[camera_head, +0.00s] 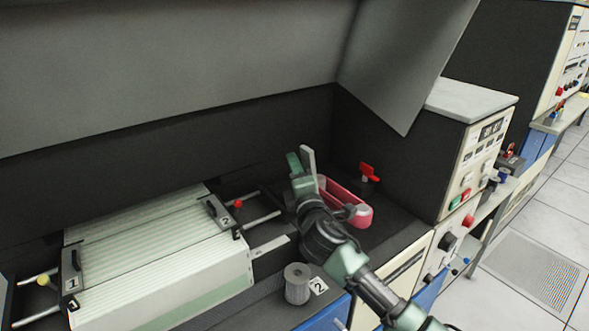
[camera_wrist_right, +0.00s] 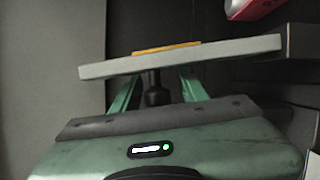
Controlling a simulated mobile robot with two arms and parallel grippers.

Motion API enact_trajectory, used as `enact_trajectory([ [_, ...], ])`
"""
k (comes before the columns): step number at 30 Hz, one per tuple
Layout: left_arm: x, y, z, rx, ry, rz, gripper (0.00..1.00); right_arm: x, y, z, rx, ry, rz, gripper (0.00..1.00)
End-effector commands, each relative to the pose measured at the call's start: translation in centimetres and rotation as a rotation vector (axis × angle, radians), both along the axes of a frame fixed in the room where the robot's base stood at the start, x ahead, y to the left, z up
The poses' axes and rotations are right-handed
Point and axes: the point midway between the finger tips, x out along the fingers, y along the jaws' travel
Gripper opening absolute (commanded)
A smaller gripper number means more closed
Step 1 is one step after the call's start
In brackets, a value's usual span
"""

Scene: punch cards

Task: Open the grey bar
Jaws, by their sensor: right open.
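The grey bar (camera_wrist_right: 190,57) crosses the right wrist view, slightly tilted, with an orange strip along its far edge. In the head view a light grey upright piece (camera_head: 309,160), which looks like the same bar, stands beside my right gripper (camera_head: 299,172). My right gripper is open. In the wrist view its two green fingers (camera_wrist_right: 158,88) reach up to the bar's near edge, with a dark stem between them. I cannot tell whether the fingers touch the bar. My left gripper is not in view.
A pink-red tray (camera_head: 357,216) and a red lever (camera_head: 369,172) are right of the gripper. A stack of cards (camera_head: 150,255) between holders marked 1 and 2 lies left. A grey ribbed cylinder (camera_head: 297,284) stands at the front edge. A grey hood (camera_head: 170,70) overhangs the back.

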Motion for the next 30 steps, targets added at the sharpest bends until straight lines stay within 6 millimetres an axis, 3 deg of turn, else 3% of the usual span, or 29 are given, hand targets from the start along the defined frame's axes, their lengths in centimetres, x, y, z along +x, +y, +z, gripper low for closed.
enact_trajectory([
  [3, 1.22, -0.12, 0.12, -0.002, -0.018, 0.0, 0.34, 0.15, 0.05, 0.01, 0.001, 0.0, 0.0, 0.43],
  [8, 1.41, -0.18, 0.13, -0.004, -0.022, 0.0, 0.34, 0.12, 0.04, 0.02, 0.001, 0.0, 0.0, 0.41],
  [12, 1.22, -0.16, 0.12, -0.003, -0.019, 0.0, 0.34, 0.12, 0.03, 0.01, 0.001, 0.0, 0.0, 0.02],
  [13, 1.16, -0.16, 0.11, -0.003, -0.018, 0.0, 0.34, 0.12, 0.03, 0.0, 0.001, 0.0, 0.0, 0.0],
  [30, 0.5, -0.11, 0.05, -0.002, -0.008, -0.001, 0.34, 0.1, 0.03, -0.08, 0.002, 0.001, 0.0, 0.0],
])
